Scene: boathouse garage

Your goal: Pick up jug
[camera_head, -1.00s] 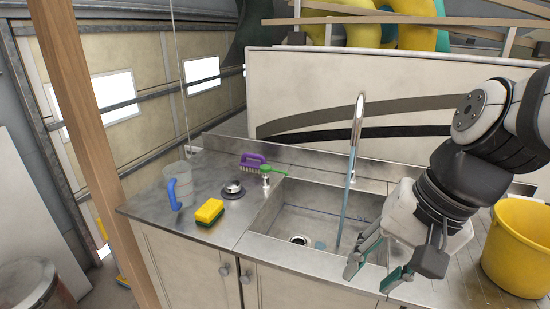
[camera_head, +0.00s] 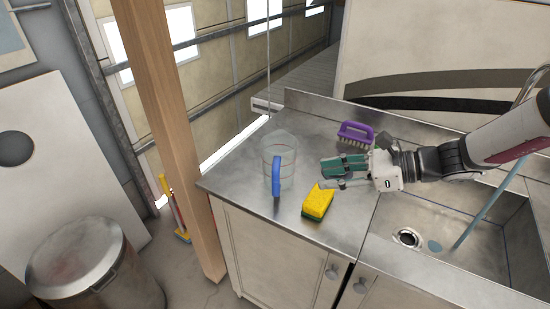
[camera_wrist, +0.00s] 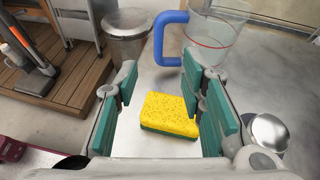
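The jug is a clear measuring jug (camera_head: 284,152) with a blue handle, upright on the steel counter near its left end in the head view. In the wrist view the jug (camera_wrist: 212,40) stands at the top, beyond the fingers, its blue handle on the left. My gripper (camera_head: 328,173) is to the right of the jug, over the counter and pointing at it, apart from it. Its green-padded fingers (camera_wrist: 158,95) are spread open with nothing held between them. A yellow and green sponge (camera_wrist: 168,113) shows between the fingers in the wrist view.
The sponge (camera_head: 317,202) lies on the counter in front of my gripper. A purple brush (camera_head: 356,134) is behind it. The sink (camera_head: 450,235) is at the right. A wooden post (camera_head: 158,110) stands left of the counter, with a metal bin (camera_head: 85,265) further left.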

